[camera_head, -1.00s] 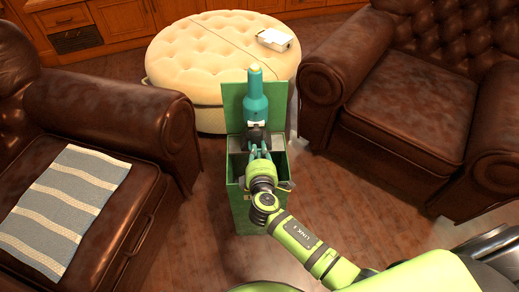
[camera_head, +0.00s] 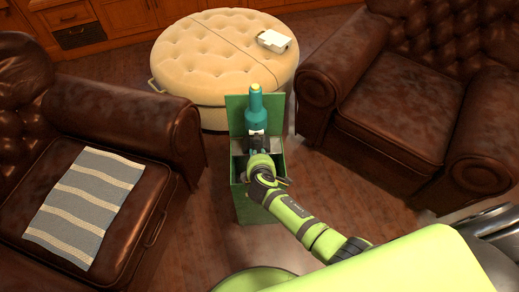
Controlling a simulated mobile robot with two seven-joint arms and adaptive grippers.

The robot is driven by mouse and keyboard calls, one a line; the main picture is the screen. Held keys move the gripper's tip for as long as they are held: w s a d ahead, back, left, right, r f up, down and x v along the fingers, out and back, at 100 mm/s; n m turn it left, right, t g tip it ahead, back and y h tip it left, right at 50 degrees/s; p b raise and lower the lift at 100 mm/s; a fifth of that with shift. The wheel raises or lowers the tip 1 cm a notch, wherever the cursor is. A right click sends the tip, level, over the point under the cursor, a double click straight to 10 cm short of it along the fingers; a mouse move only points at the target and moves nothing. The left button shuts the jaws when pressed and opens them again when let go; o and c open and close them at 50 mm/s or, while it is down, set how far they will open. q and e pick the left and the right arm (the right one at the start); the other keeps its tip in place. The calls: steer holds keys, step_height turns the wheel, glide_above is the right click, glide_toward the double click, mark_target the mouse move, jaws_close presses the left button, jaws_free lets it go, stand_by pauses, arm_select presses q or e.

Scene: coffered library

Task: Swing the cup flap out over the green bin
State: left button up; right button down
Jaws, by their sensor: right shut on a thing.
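The green bin (camera_head: 257,208) stands upright on the floor in the middle, with a tall back panel (camera_head: 235,107) and an open top. A grey strip (camera_head: 280,146) shows at its top, in front of the panel. A teal bottle-shaped thing with a pale cap (camera_head: 256,108) stands upright there. My right gripper (camera_head: 258,146) is at the bin's top, just in front of and below the teal thing. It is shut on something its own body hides. I cannot make out the cup flap's outline or angle. My left gripper is not in view.
A round tufted ottoman (camera_head: 200,60) with a white item (camera_head: 273,40) on it stands just behind the bin. Brown leather armchairs stand at the left (camera_head: 120,112) and right (camera_head: 410,120). A striped blanket (camera_head: 85,205) lies on the left seat. Wood floor is clear beside the bin.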

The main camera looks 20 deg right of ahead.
mark_target(260, 147)
steer(key=shift+w+r+g+y+p, duration=0.1)
steer(key=shift+r+g+y+p, duration=0.25)
steer(key=shift+r+g+p, duration=0.8)
steer(key=shift+r+g+y+p, duration=0.35)
steer(key=shift+g+p, duration=1.1)
steer(key=shift+p, duration=0.8)
steer(key=shift+w+r+g+y+p, duration=0.1)
steer(key=shift+r+g+y+p, duration=0.2)
steer(key=shift+r+g+p, duration=0.85)
steer(key=shift+d+f+g+p, duration=0.1)
steer(key=shift+f+g+p, duration=0.2)
steer(key=shift+p, duration=0.25)
steer(key=c, duration=1.2)
jaws_free()
